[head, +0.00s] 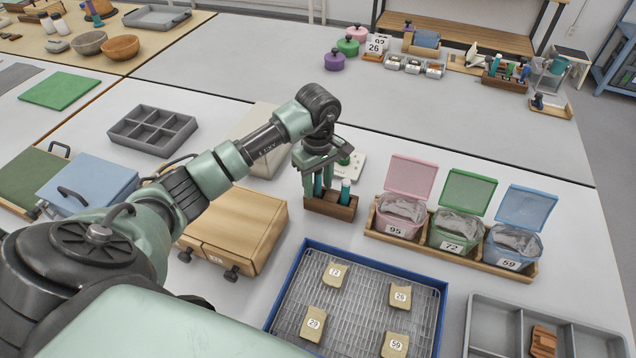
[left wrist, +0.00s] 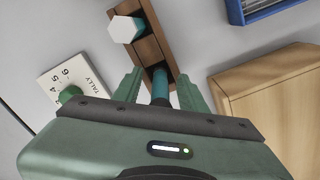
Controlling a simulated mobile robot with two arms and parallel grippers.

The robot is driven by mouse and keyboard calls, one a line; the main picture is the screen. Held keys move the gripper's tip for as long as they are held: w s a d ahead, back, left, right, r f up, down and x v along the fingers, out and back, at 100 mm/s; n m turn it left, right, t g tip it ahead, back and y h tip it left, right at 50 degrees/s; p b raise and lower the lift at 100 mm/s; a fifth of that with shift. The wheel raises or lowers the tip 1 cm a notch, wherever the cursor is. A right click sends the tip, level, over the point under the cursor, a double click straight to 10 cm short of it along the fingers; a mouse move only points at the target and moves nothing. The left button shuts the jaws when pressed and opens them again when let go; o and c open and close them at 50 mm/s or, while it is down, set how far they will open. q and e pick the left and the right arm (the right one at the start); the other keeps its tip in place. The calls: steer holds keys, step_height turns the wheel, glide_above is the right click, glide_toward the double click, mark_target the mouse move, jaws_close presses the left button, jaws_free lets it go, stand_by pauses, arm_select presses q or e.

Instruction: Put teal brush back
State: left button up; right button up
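A brown wooden holder (head: 330,209) stands on the table near the middle; it also shows in the left wrist view (left wrist: 143,47). A teal brush (head: 318,187) stands upright in its left slot, and its dark and teal handle (left wrist: 160,92) shows in the left wrist view. My left gripper (head: 319,184) points down over the holder, with its fingers on either side of this handle and gaps showing beside it. The gripper is open. The brush's lower end is hidden in the holder. A second teal item (head: 345,192) with a white hexagonal top (left wrist: 125,29) stands in the same holder. My right gripper is out of view.
A white tally card (left wrist: 70,85) with a green knob lies beside the holder. A wooden case (head: 235,228) is at the left, a blue-rimmed rack (head: 294,283) with numbered sherds in front, and lidded bins (head: 450,230) at the right. The table behind is mostly clear.

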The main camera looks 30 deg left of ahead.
arm_select(q)
steer(key=shift+r, duration=0.1)
steer(key=shift+r, duration=0.25)
step_height(320, 180, up, 11)
steer(key=shift+f+b, duration=0.15)
steer(key=shift+b, duration=0.6)
steer(key=shift+r, duration=0.45)
